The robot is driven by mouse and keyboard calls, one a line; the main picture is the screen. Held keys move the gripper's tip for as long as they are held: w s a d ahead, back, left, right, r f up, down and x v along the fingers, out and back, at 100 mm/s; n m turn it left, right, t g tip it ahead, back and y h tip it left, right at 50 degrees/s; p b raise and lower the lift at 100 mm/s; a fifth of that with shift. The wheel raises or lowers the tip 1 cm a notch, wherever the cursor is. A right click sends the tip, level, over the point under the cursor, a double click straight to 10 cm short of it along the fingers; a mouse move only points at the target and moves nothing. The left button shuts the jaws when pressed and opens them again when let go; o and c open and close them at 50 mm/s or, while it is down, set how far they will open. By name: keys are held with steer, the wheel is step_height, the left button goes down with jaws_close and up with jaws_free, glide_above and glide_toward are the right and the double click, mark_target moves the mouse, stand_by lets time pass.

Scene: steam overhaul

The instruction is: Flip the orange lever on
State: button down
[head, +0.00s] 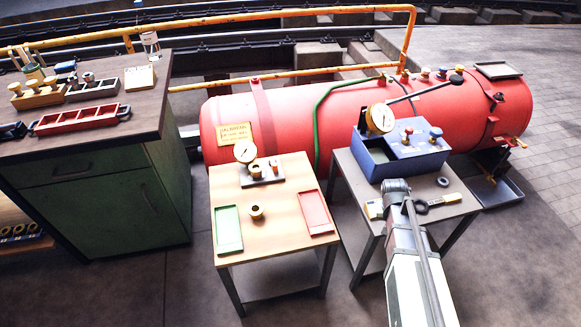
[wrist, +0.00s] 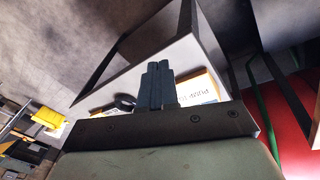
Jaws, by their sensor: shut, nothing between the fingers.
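No lever is plainly marked as the orange one. A small orange handle (head: 516,142) sticks out at the right end of the red boiler (head: 350,110), and it is the likeliest match. It is too small to tell its position. My gripper (wrist: 158,68) is shut and empty in the wrist view, its dark fingers side by side. In the head view my arm reaches in from the bottom right and ends over the right table (head: 350,190), in front of the blue box and left of the orange handle. The fingertips are not clear there.
The blue box (head: 405,160) carries a gauge and knobs. A black ring (head: 421,207) and a yellow-ended tool (head: 445,200) lie on the right table. The left table (head: 270,225) holds green and red trays. An orange pipe rail (head: 290,73) runs behind.

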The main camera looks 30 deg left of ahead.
steer(key=a+r+n+t, duration=0.1)
steer(key=a+r+n, duration=0.1)
steer(key=a, duration=1.1)
steer(key=a+r+n+t, duration=0.1)
steer(key=a+r+t, duration=0.15)
steer(key=a, duration=1.05)
steer(key=s+a+r+n, duration=0.1)
steer(key=s+a+r, duration=0.1)
steer(key=a, duration=0.5)
steer(key=s+a+r+n+t+y, duration=0.1)
steer(key=s+a, duration=0.2)
steer(key=a, duration=0.5)
steer(key=s+a+r+n+y, duration=0.1)
steer(key=s+a+r, duration=0.1)
steer(key=a, duration=0.6)
steer(key=shift+s+r+t, duration=0.3)
steer(key=shift+s+t, duration=0.05)
steer(key=shift+s, duration=0.2)
steer(key=shift+x, duration=5)
